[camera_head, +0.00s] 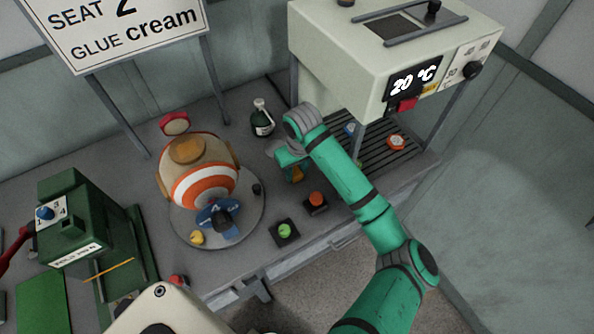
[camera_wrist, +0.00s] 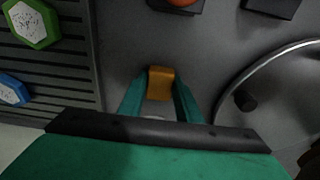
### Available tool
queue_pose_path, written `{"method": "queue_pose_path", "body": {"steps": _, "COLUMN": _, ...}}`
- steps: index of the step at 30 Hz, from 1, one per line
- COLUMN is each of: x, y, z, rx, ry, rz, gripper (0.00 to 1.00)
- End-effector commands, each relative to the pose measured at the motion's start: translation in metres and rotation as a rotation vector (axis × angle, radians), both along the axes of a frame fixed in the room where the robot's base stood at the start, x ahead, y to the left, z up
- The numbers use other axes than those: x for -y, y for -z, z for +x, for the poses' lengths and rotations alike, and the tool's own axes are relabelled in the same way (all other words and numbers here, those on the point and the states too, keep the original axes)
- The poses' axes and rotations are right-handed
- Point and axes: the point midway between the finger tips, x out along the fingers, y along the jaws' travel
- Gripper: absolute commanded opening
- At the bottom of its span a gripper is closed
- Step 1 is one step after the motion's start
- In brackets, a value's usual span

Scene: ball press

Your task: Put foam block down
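The foam block (camera_wrist: 160,82) is a small orange-yellow block. In the wrist view it sits between the two green fingertips of my gripper (camera_wrist: 160,94), which appear closed on its sides. In the head view the foam block (camera_head: 297,175) shows as a small orange patch below my gripper (camera_head: 289,166). It is over the grey bench between the round plate and the slatted rack. My wrist and fingers hide part of it there. I cannot tell whether its underside touches the bench.
A round plate (camera_head: 252,222) left of my gripper bears a striped ball-like helmet (camera_head: 203,180). Buttons, orange (camera_head: 317,198) and green (camera_head: 285,231), stand near the bench front. A dark bottle (camera_head: 262,121) stands behind. The slatted rack (camera_head: 375,150) under the heater box (camera_head: 350,60) holds coloured pieces.

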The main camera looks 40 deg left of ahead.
Motion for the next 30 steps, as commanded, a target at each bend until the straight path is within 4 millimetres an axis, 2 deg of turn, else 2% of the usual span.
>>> {"method": "queue_pose_path", "body": {"steps": 1, "x": 0.0, "y": 0.0, "z": 0.0, "rx": 0.001, "ry": 0.001, "rz": 0.0, "gripper": 0.42}}
{"method": "queue_pose_path", "body": {"steps": 2, "x": 0.0, "y": 0.0, "z": 0.0, "rx": 0.001, "ry": 0.0, "rz": 0.0, "gripper": 0.49}}
{"method": "queue_pose_path", "body": {"steps": 9, "x": -0.007, "y": 0.0, "z": -0.005, "rx": 0.0, "ry": -0.014, "rz": 0.0, "gripper": 0.49}}
{"method": "queue_pose_path", "body": {"steps": 14, "x": -0.004, "y": -0.006, "z": -0.003, "rx": 0.0, "ry": -0.009, "rz": 0.0, "gripper": 0.49}}
{"method": "queue_pose_path", "body": {"steps": 24, "x": 0.007, "y": -0.057, "z": -0.001, "rx": 0.001, "ry": 0.002, "rz": 0.001, "gripper": 0.49}}
{"method": "queue_pose_path", "body": {"steps": 30, "x": 0.009, "y": -0.076, "z": -0.002, "rx": 0.0, "ry": 0.003, "rz": 0.001, "gripper": 0.49}}
